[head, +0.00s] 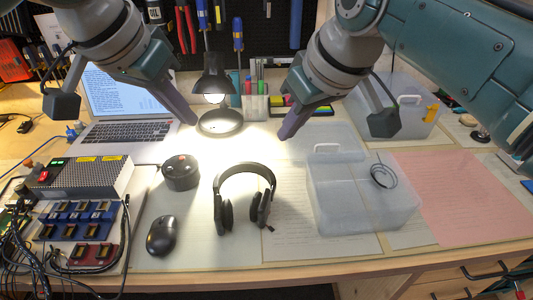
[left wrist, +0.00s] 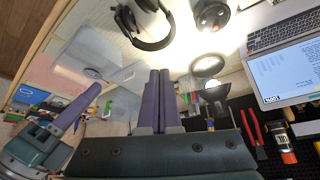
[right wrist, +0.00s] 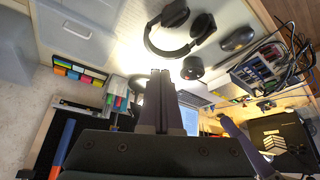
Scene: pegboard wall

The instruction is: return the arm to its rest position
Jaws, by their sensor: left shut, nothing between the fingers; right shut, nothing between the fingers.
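My left gripper (head: 190,119) hangs in the air above the table, between the laptop and the lamp in the head view. Its purple fingers are together and empty in the left wrist view (left wrist: 158,100). My right gripper (head: 285,133) hangs to the right of the lamp, above the back of the table. Its fingers are together with nothing between them in the right wrist view (right wrist: 158,98). The two grippers are apart, one on each side of the lamp. Neither visibly touches anything.
A lit desk lamp (head: 214,82) and laptop (head: 128,105) stand at the back. Headphones (head: 246,170), a mouse (head: 162,235) and a round black device (head: 180,172) lie in front. A clear bin (head: 345,210) stands right; electronics (head: 85,215) lie left. A pegboard (head: 270,22) is behind.

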